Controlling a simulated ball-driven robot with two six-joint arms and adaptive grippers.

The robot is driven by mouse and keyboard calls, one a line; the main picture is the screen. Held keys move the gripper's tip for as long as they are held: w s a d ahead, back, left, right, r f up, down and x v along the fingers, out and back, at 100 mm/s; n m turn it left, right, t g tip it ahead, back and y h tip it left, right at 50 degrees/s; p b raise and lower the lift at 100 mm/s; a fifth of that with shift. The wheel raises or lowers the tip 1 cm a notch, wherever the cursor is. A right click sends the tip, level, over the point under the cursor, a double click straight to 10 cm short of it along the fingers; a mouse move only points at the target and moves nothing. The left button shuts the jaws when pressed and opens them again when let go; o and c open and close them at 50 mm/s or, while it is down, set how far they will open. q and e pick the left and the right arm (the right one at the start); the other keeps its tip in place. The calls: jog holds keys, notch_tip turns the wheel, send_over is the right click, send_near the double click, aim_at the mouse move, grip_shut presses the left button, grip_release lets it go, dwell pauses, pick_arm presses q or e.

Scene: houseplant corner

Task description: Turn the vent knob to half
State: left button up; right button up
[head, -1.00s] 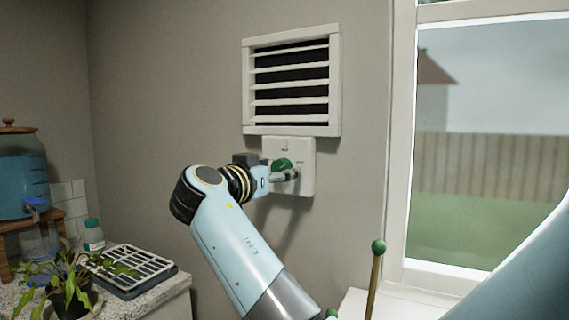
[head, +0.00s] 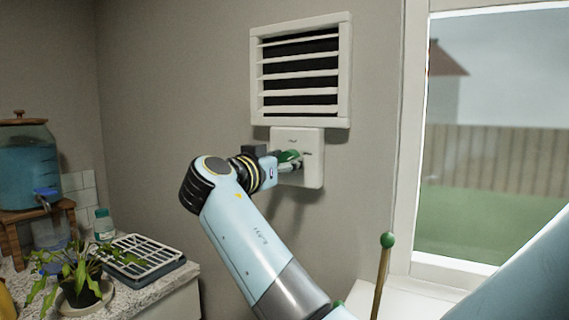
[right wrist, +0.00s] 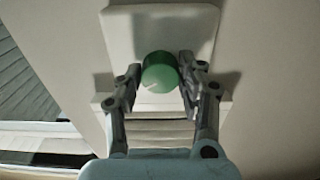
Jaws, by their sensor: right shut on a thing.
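The green vent knob (head: 287,157) sits on a white wall plate (head: 313,173) under the vent. In the right wrist view the round knob (right wrist: 160,72) shows a pale line on its face, slanting from lower left to upper right. My right gripper (head: 292,161) is at the plate with its fingers around the knob. In the right wrist view the gripper (right wrist: 160,76) has one finger on each side of the knob, shut on it. The fingers partly hide the knob in the head view. Small marks on the plate are too small to read. My left gripper is out of view.
The white slatted vent (head: 342,70) is above the plate. A window (head: 500,160) is at the right. A green-tipped stick (head: 382,275) stands in front. At lower left are a potted plant (head: 75,275), a rack tray (head: 145,255) and a blue water dispenser (head: 27,165).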

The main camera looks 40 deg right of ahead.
jog(key=n+p, duration=0.2)
jog(key=n, duration=0.6)
jog(key=shift+s+r, duration=0.1)
jog(key=shift+r, duration=0.05)
jog(key=shift+n+p, duration=0.65)
jog(key=shift+n, duration=0.85)
jog(key=o, duration=1.2)
jog(key=shift+a, duration=0.1)
jog(key=shift+c, duration=0.2)
